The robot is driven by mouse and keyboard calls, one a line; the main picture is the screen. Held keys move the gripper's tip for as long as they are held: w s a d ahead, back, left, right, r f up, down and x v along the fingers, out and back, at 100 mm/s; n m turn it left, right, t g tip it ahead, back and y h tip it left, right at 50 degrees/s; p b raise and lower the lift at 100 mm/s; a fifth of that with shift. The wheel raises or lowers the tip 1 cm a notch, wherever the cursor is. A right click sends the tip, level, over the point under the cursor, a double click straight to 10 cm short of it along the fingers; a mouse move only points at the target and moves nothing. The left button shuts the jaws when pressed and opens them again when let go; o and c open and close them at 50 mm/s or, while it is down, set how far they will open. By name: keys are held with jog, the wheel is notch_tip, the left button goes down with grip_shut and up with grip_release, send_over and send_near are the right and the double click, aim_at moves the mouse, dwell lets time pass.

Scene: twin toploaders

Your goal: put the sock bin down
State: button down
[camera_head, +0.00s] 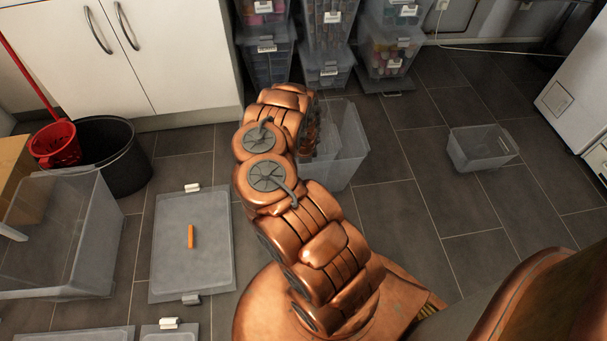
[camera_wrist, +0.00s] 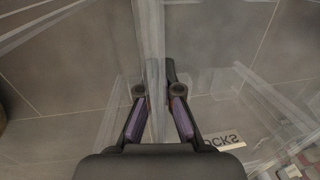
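The sock bin (camera_head: 346,150) is a clear, empty-looking plastic bin behind my arm in the head view. In the wrist view its white label (camera_wrist: 224,140) shows reversed letters ending in "OCKS". My gripper (camera_wrist: 158,98) has its two purple-padded fingers on either side of the bin's clear wall (camera_wrist: 150,45), closed on it near the fingertips. The head view hides my gripper behind the arm. Whether the bin's base touches the floor is hard to tell.
A small clear bin (camera_head: 482,148) stands on the floor at right. A grey lid (camera_head: 170,268) with an orange stick (camera_head: 191,236) lies at left, near a large clear bin (camera_head: 95,245) and black bucket (camera_head: 125,165). Stacked bins (camera_head: 325,70) stand behind. Floor is clear between the sock bin and small bin.

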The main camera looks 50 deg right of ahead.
notch_tip(320, 180, down, 4)
jog(key=shift+f+b, duration=0.2)
jog(key=shift+b, duration=1)
jog(key=shift+r, duration=0.1)
jog(key=c, duration=1.8)
grip_release()
jog(key=shift+c, duration=0.2)
jog(key=o, duration=0.5)
